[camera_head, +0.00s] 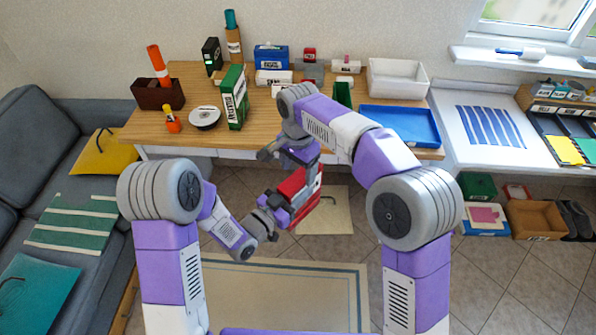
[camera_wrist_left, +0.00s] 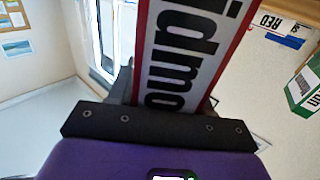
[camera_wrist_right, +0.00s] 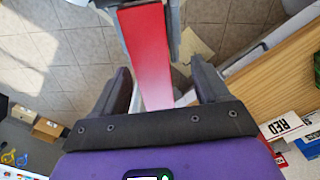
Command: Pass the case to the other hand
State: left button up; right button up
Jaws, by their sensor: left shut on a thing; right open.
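The case (camera_head: 314,186) is red with a white label panel and is held in mid-air in front of the table. In the left wrist view its label with large black letters (camera_wrist_left: 182,55) fills the space ahead of the gripper. My left gripper (camera_head: 279,212) is shut on the lower left part of the case. My right gripper (camera_head: 298,163) is open just above the case. In the right wrist view the red narrow side of the case (camera_wrist_right: 148,60) lies between the spread fingers, with gaps at both sides.
A wooden table (camera_head: 185,128) stands behind, bearing a green-and-white box (camera_head: 235,98), a disc spindle (camera_head: 204,117), a blue tray (camera_head: 400,125) and a white bin (camera_head: 397,78). A grey sofa (camera_head: 35,125) is at the left. Open floor lies below the grippers.

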jog(key=shift+f, duration=0.9)
pick_arm(q)
jog(key=shift+s+d+r, duration=0.1)
jog(key=shift+d, duration=0.05)
pick_arm(e)
jog(key=c, duration=1.2)
pick_arm(q)
jog(key=o, duration=1.3)
pick_arm(e)
jog(key=shift+r, duration=0.1)
jog(key=shift+c, duration=0.8)
pick_arm(q)
jog(key=shift+o, duration=0.2)
